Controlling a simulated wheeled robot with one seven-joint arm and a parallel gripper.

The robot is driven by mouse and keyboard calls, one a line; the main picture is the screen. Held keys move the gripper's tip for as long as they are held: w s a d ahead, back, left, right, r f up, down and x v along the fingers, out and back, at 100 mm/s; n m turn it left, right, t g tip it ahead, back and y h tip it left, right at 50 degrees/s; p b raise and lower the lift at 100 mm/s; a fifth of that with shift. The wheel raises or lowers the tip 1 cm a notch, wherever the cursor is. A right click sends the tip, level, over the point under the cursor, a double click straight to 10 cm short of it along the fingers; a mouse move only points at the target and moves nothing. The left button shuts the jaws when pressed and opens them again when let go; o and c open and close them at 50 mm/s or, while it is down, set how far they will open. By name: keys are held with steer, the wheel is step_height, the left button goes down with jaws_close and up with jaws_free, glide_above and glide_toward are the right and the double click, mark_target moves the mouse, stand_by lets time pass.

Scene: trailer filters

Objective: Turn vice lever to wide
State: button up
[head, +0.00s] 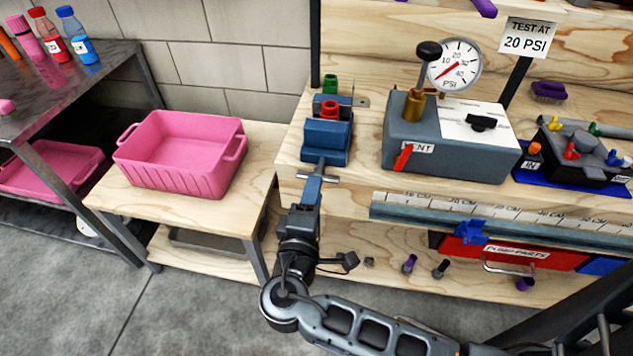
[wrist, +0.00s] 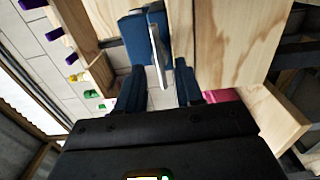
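The blue vice (head: 327,137) is mounted at the left front edge of the wooden bench. A red cylindrical piece (head: 329,108) and a green one (head: 330,83) show at its jaws. Its silver lever (head: 318,177) is a thin bar at the front, lying roughly crosswise in the head view. My gripper (head: 312,187) is right at the lever and partly overlaps it. In the wrist view, the gripper's blue fingers (wrist: 161,88) are apart, with the silver lever (wrist: 157,58) between their tips. Gaps show on both sides, and I see no grip on the lever.
A grey test box (head: 440,145) with a gauge (head: 454,65) stands right of the vice. A pink bin (head: 180,150) sits on a lower wooden table to the left. A ruler rail (head: 500,217) runs along the bench front. Air in front of the vice is clear besides my arm.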

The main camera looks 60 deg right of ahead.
steer(key=shift+v, duration=1.55)
steer(key=s+a+f+n+t+y, duration=0.25)
steer(key=s+a+f+y, duration=0.45)
steer(key=s+f+y, duration=0.4)
steer(key=s+a+r+m+t+y, duration=0.2)
steer(key=s+r, duration=0.3)
steer(key=r, duration=0.5)
steer(key=s+a+r+m+t+y, duration=0.2)
steer(key=s+r+m+t+y, duration=0.2)
steer(key=r, duration=0.6)
steer(key=shift+s+m, duration=0.35)
steer(key=shift+s, duration=0.1)
